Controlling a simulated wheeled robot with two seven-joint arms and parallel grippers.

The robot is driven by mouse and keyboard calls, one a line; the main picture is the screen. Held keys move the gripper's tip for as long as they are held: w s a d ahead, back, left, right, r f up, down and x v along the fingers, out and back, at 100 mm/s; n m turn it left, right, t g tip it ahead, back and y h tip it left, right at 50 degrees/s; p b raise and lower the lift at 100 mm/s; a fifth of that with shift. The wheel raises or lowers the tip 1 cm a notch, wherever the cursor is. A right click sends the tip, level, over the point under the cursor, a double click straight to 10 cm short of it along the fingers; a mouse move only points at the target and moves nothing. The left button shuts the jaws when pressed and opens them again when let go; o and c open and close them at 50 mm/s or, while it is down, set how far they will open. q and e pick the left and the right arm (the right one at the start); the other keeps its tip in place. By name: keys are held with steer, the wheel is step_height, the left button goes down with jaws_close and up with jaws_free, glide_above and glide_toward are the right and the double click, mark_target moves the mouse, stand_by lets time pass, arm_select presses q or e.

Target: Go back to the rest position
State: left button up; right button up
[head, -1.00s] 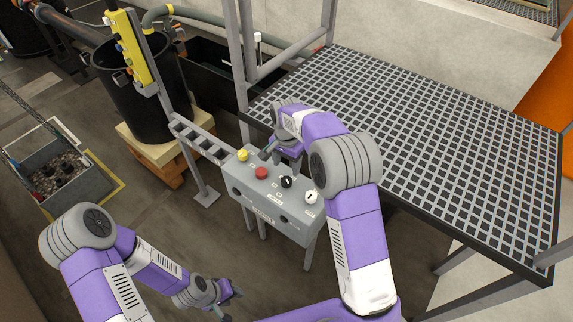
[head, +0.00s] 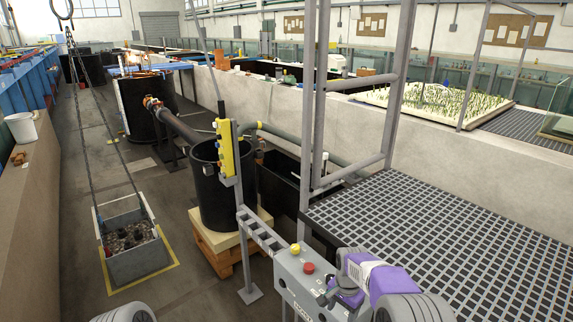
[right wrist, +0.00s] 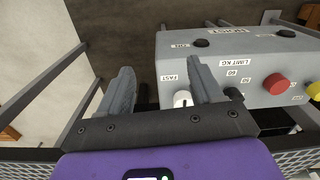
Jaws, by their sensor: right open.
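My right gripper (head: 328,295) is over the right part of the grey control box (head: 288,277) in the head view. In the right wrist view the right gripper (right wrist: 160,70) has its two fingers apart, with nothing held between them. A white knob (right wrist: 182,98) on the box shows close by the right-hand finger; I cannot tell whether they touch. A black knob (right wrist: 233,94), a red button (right wrist: 277,85) and a yellow button (right wrist: 314,90) lie to its right. Only a rounded piece of my left arm shows at the bottom of the head view; the left gripper is out of frame.
A black grating platform (head: 450,225) fills the right, with a grey post frame (head: 312,120) at its corner. A black barrel (head: 222,185) stands on a pallet behind the box.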

step_height(320, 180, down, 9)
steer(key=s+n, duration=0.1)
steer(key=n, duration=0.1)
steer(key=s+a+f+n+y, duration=0.1)
steer(key=s+a+f, duration=0.1)
steer(key=s, duration=0.6)
steer(key=s+a+f+n+y, duration=0.1)
steer(key=s+a+f+n, duration=0.1)
steer(key=s+f, duration=0.3)
steer(key=s+a+f+n+y, duration=0.1)
steer(key=s+f, duration=0.3)
steer(key=s, duration=0.8)
steer(key=shift+a+f+n+t+y, duration=0.3)
steer(key=shift+a+y, duration=0.2)
steer(key=shift+a, duration=0.2)
